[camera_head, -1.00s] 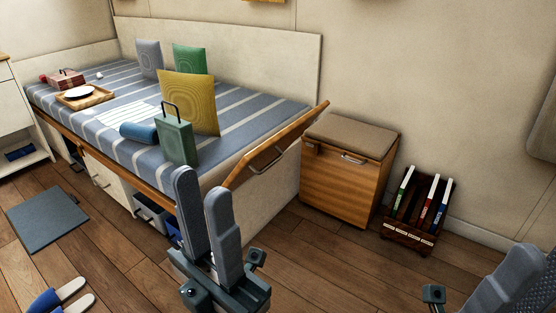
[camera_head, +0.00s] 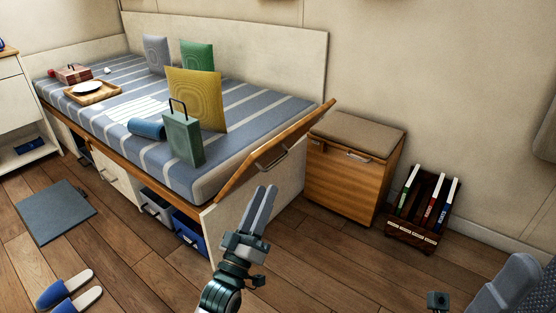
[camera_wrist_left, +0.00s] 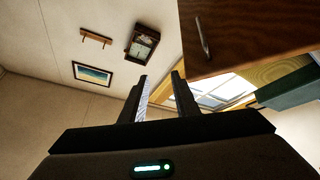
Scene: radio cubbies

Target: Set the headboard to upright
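The headboard (camera_head: 270,158) is a wooden panel with a metal handle (camera_head: 270,162) at the right end of the bed. It leans outward at a slant, away from the mattress. In the left wrist view the brown panel (camera_wrist_left: 255,35) fills the upper right, with its handle (camera_wrist_left: 203,38) near its left edge. My left gripper (camera_head: 265,192) is just below and in front of the headboard, apart from it. Its fingers are apart and empty in the wrist view (camera_wrist_left: 158,90).
The bed (camera_head: 150,190) carries a green box (camera_head: 183,138), a yellow cushion (camera_head: 197,98), a blue roll (camera_head: 147,128) and a tray (camera_head: 105,92). A wooden cabinet (camera_head: 345,185) stands close right of the headboard. A book rack (camera_head: 412,235) is further right.

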